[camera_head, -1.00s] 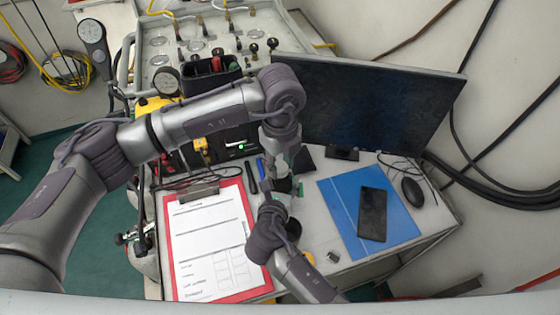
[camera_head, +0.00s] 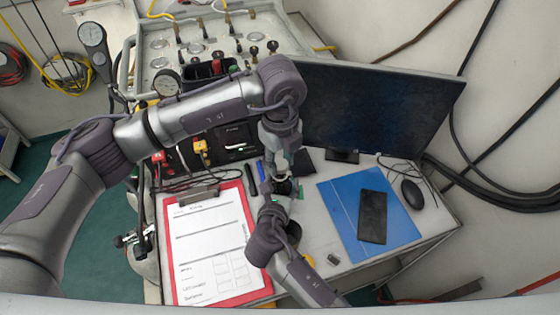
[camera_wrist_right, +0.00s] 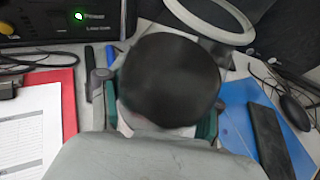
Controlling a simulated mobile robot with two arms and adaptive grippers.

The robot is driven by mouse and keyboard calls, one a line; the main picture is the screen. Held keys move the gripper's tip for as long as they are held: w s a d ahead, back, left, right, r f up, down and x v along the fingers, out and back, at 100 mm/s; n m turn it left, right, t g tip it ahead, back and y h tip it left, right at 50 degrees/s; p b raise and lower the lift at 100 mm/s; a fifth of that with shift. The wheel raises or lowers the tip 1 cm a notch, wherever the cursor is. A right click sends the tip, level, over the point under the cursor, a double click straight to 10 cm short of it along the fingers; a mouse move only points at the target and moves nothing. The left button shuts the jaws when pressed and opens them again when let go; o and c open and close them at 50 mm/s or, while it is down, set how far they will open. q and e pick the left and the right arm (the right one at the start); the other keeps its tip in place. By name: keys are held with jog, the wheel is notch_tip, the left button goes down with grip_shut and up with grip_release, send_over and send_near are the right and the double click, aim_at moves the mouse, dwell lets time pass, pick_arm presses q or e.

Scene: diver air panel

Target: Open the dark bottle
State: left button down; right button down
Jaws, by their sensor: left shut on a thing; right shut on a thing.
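The dark bottle (camera_wrist_right: 170,80) shows as a large, round, blurred black shape in the right wrist view, with a pale patch at its lower edge. My right gripper (camera_wrist_right: 155,105) is shut on it, with green-padded fingers on both sides. In the head view my right gripper comes up from below, and the bottle is mostly hidden between the two grippers. My left gripper (camera_head: 281,172) reaches down from above, close to the right one, and is shut at the bottle. Which part of the bottle it grips is hidden. I cannot see whether a cap is on or off.
A red clipboard with a white form (camera_head: 210,247) lies to the left. A blue folder (camera_head: 340,195) with a black phone (camera_head: 373,217) lies to the right, near a mouse (camera_head: 412,194). A monitor (camera_head: 375,105) and gauge panel (camera_head: 190,45) stand behind.

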aim_at(280, 163)
jog(key=shift+f, duration=0.1)
pick_arm(q)
jog(key=shift+r, duration=2.05)
pick_arm(e)
jog(key=shift+c, duration=0.7)
grip_release()
